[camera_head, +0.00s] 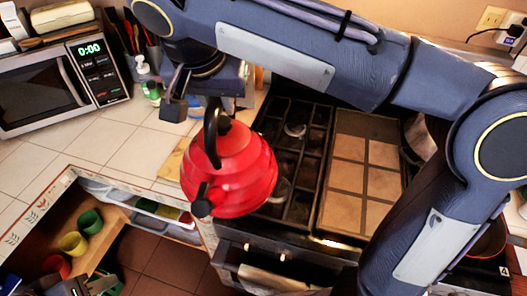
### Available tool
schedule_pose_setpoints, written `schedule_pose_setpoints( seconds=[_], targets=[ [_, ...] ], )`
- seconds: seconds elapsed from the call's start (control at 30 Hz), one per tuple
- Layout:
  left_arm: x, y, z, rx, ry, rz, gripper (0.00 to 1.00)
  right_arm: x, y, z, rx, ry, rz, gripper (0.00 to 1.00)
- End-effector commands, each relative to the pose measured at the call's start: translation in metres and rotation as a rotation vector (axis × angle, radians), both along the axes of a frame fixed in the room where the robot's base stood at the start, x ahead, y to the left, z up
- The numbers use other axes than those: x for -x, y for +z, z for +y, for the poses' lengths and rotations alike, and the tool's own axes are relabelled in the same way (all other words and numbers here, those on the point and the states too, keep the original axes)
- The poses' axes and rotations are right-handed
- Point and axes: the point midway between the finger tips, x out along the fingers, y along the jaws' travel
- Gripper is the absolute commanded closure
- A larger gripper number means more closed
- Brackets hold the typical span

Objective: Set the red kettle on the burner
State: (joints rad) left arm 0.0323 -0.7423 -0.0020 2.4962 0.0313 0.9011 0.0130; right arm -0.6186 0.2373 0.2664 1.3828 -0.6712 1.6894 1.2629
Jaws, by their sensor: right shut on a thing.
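The red kettle (240,165) hangs from my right gripper (209,104), which is shut on its black handle. It looks upright and overlaps the counter's right end and the left edge of the stove. The stove's left side has black grates with a rear burner (295,130) and a front burner (279,188), partly hidden behind the kettle. The gap between kettle and stove cannot be judged exactly. My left gripper (88,287) shows only in part at the bottom left corner; its fingers are unclear.
A tan tiled griddle panel (364,170) covers the stove's middle. A pot (486,241) stands at the right. A microwave (60,85), soap bottle (147,80) and utensils sit on the tiled counter (95,143).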

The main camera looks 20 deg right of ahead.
Motion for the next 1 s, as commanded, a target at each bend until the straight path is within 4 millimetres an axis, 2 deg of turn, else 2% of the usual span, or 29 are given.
schedule_pose_setpoints(
  seconds=[0.17, 0.5, 0.73, 1.0],
  targets=[
    [0.000, 0.002, 0.000, 0.000, 0.000, 0.000, 0.65, -0.006, -0.007, -0.024, -0.001, -0.006, -0.005, 1.00],
    [0.000, 0.010, 0.000, 0.000, 0.000, 0.000, 0.65, -0.025, -0.037, -0.089, -0.001, -0.007, -0.005, 1.00],
    [0.000, 0.011, 0.000, 0.000, 0.000, 0.000, 0.65, -0.033, -0.072, -0.114, 0.000, -0.004, -0.004, 1.00],
    [0.000, 0.012, 0.000, 0.000, 0.000, 0.000, 0.65, -0.038, -0.088, -0.126, 0.000, -0.002, -0.007, 1.00]
  ],
)
